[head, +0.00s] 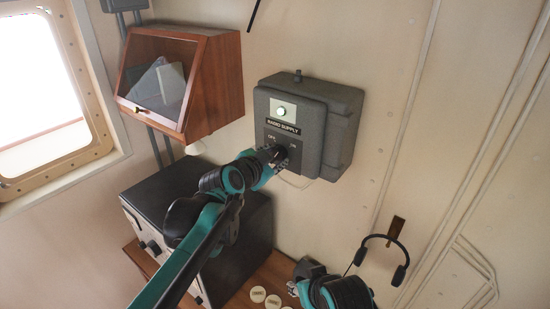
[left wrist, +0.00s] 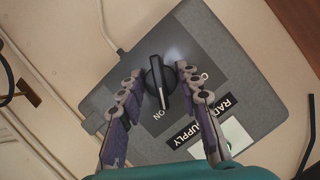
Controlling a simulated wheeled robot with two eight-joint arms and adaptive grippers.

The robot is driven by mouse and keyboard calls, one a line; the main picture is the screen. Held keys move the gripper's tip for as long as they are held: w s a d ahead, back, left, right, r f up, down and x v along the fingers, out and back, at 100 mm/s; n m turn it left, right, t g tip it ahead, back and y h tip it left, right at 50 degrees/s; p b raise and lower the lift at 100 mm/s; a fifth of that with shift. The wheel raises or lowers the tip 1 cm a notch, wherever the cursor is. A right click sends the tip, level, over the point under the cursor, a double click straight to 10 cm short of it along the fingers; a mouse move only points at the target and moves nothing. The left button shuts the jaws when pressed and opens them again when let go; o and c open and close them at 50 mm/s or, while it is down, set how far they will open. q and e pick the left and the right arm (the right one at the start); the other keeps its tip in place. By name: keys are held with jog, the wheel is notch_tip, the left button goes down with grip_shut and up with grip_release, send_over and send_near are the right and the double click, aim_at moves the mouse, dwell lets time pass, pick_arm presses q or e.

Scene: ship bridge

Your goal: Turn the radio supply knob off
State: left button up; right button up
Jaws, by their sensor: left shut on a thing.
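The grey radio supply box (head: 338,110) is on the wall, with a "RADIO SUPPLY" label and OFF and ON marks. My left gripper (head: 275,156) is at its lower front and mostly covers the knob there. In the left wrist view the black knob (left wrist: 157,80) lies between the two fingers of my left gripper (left wrist: 160,84), which is shut on it. The knob's white mark points toward ON; the OFF mark is partly hidden by a finger. My right gripper (head: 308,270) is low in the head view, its fingers unclear.
A wooden case with a clear front (head: 205,95) hangs left of the box. A dark cabinet (head: 240,235) stands below. A headset (head: 400,272) hangs at lower right. Small round discs (head: 273,301) lie on the wooden surface. A greenish-white lamp (head: 281,111) shows on the box.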

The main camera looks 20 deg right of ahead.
pick_arm(q)
jog(key=n+g, duration=0.1)
jog(key=n, duration=0.1)
jog(key=shift+a+n+g+h+b, duration=0.1)
jog(key=shift+n+g+h+b, duration=0.2)
jog(key=shift+h+b, duration=0.1)
jog(key=shift+n+g+h+b, duration=0.5)
jog(key=shift+n+g+b, duration=0.1)
jog(key=shift+n, duration=0.6)
jog(key=shift+w+n+g+h+b, duration=0.1)
jog(key=shift+n+g+h+b, duration=0.55)
jog(key=shift+n, duration=0.55)
jog(key=shift+n+g+h+b, duration=0.55)
jog(key=shift+n+h+b, duration=0.25)
jog(key=shift+n, duration=0.7)
jog(key=o, duration=1.2)
jog(key=shift+c, duration=0.2)
jog(key=v, duration=1.2)
